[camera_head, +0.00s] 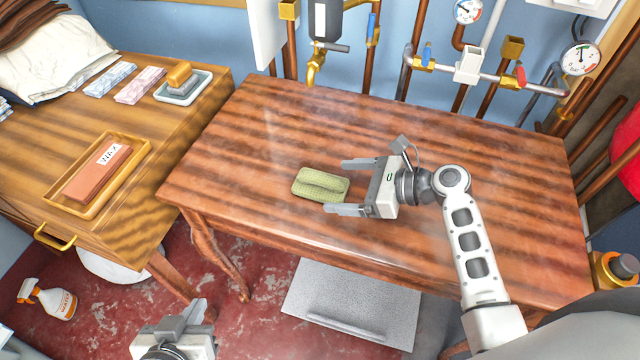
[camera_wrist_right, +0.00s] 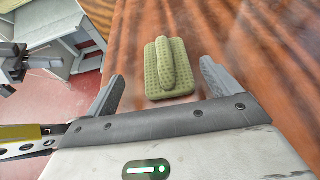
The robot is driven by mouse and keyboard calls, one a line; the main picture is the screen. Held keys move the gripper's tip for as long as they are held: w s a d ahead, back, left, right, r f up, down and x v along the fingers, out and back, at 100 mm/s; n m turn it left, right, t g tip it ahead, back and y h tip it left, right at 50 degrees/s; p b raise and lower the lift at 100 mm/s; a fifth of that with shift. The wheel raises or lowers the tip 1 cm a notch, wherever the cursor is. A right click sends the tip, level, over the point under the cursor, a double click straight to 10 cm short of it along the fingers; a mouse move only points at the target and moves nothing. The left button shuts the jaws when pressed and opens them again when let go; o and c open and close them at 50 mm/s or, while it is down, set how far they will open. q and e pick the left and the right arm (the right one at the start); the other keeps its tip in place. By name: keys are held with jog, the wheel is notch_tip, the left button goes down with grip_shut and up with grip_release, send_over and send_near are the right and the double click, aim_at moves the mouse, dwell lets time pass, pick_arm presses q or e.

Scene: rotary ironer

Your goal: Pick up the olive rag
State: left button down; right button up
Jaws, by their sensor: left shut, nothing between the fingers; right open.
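The olive rag (camera_head: 320,185) lies on the wooden table near its front edge, with a raised fold along its middle. My right gripper (camera_head: 343,186) is open and low over the table, with its fingers pointing left toward the rag. In the right wrist view the rag (camera_wrist_right: 168,68) lies ahead of the open right gripper (camera_wrist_right: 160,85), roughly in line with the gap between the fingers. I cannot tell whether either finger touches it. My left gripper (camera_head: 188,312) is shut and empty, in front of and below the table at the lower left.
The table (camera_head: 480,190) is otherwise clear. A side desk (camera_head: 190,100) at the left holds a wax block (camera_head: 97,173) in a wooden tray (camera_head: 58,203) and a soap dish (camera_head: 184,97). Pipes and valves (camera_head: 470,65) line the back wall. A spray bottle (camera_head: 50,299) stands on the floor.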

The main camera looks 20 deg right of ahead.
aim_at(321, 182)
jog(key=shift+w+x, duration=0.15)
jog(key=shift+x, duration=1.35)
jog(key=shift+w+x, duration=0.15)
jog(key=shift+x, duration=1.35)
jog(key=shift+d+r, duration=0.1)
jog(key=shift+d, duration=0.05)
jog(key=c, duration=1.1)
